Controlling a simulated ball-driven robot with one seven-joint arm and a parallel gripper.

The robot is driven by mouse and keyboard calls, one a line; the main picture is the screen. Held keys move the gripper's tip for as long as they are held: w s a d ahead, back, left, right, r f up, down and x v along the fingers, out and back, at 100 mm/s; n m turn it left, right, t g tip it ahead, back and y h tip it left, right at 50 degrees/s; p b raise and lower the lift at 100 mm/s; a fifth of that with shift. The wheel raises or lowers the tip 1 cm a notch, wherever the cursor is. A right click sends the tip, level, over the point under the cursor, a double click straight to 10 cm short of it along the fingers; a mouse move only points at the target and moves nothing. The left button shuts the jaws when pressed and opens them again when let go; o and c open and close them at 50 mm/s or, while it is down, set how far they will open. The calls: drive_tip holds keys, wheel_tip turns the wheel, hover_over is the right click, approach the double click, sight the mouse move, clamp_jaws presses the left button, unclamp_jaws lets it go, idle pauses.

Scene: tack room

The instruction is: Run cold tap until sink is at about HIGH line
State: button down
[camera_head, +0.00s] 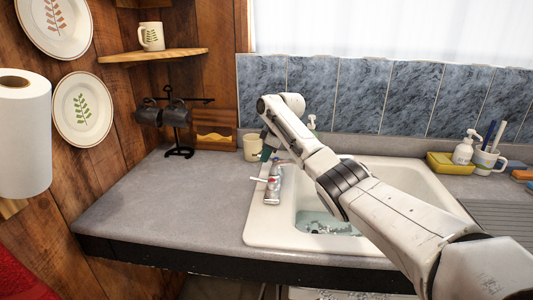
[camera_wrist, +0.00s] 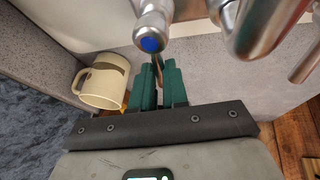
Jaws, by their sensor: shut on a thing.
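The white sink (camera_head: 262,225) holds shallow pale water (camera_head: 325,226) with bright ripples or bubbles on it. I cannot make out a HIGH line. The chrome tap (camera_head: 272,188) stands on the sink's left rim. Its blue-marked cold handle (camera_wrist: 150,43) is close in front of my gripper in the wrist view. My gripper's green fingers (camera_wrist: 158,88) are shut on the narrow lever of that handle. In the head view my gripper (camera_head: 267,152) is at the tap's far side. My arm crosses the sink and hides part of the basin. No stream from the spout is visible.
A cream mug (camera_wrist: 103,85) stands close to the left of my fingers; it also shows in the head view (camera_head: 252,147). A soap bottle (camera_head: 312,124) is behind my arm. A yellow caddy (camera_head: 445,163) is at the right.

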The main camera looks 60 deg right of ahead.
drive_tip(key=shift+w+r+m+p, duration=0.15)
drive_tip(key=shift+m+p, duration=0.15)
drive_tip(key=shift+m, duration=0.3)
drive_tip(key=m, duration=0.1)
drive_tip(key=d+m+h, duration=0.1)
drive_tip(key=shift+d+m+g+h+p, duration=0.1)
drive_tip(key=shift+m+g+h+p, duration=0.2)
drive_tip(key=shift+m+p, duration=0.1)
drive_tip(key=c, duration=1.1)
unclamp_jaws()
drive_tip(key=shift+c, duration=0.2)
drive_tip(key=b+v, duration=0.1)
drive_tip(key=v, duration=0.9)
drive_tip(key=shift+r, duration=0.2)
